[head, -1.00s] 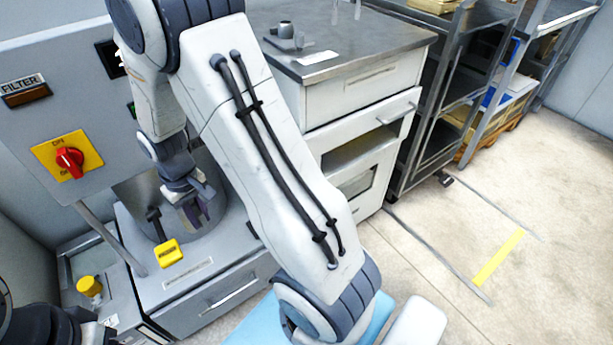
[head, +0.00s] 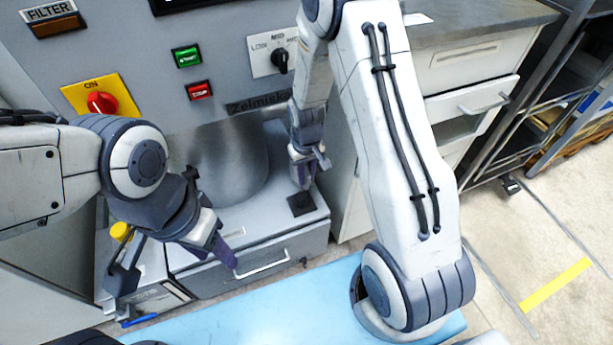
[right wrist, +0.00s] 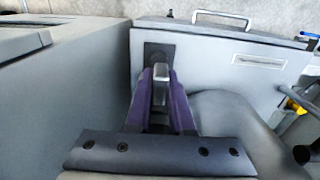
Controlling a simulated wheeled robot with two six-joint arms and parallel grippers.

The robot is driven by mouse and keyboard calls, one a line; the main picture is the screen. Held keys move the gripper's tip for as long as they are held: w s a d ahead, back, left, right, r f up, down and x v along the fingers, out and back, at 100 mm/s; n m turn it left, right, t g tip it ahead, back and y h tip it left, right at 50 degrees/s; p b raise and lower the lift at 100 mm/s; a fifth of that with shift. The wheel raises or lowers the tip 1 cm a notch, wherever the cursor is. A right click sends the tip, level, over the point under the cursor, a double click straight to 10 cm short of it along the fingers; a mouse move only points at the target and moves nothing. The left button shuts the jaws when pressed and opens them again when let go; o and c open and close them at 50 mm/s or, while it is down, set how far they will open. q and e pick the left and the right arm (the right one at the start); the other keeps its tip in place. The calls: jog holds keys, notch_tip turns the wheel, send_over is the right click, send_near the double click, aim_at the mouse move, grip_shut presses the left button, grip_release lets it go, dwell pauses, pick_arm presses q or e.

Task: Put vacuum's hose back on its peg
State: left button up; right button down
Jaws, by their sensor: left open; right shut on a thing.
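My right gripper (head: 305,172) is beside the metal cylinder, just above a black square plate (head: 301,204) on the machine's base. In the right wrist view its purple fingers (right wrist: 161,88) are shut on a small grey metal piece (right wrist: 161,84), with the black plate (right wrist: 160,55) beyond it. I cannot tell whether this piece is fixed to the plate. My left gripper (head: 215,243) is open at the front of the machine, above the drawer. I cannot make out the vacuum's hose or its peg for certain; my left arm hides part of the base.
The metal cylinder (head: 228,165) stands behind my left gripper. A drawer with a handle (head: 262,264) is below it. A yellow knob (head: 121,231) and a dark piece (head: 122,278) are at the left. A light blue mat (head: 235,308) lies on the floor. A white cabinet (head: 465,85) is at the right.

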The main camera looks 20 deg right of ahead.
notch_tip(320, 180, down, 7)
jog(key=b, duration=0.6)
jog(key=shift+f, duration=0.2)
jog(key=shift+s+f, duration=0.1)
jog(key=shift+f, duration=0.05)
dwell(0.8)
jog(key=shift+f, duration=0.4)
jog(key=shift+f, duration=0.35)
jog(key=shift+f+b, duration=0.45)
dwell(0.4)
jog(key=shift+f, duration=0.25)
jog(key=shift+f+b, duration=0.55)
jog(key=shift+f, duration=0.35)
dwell(0.8)
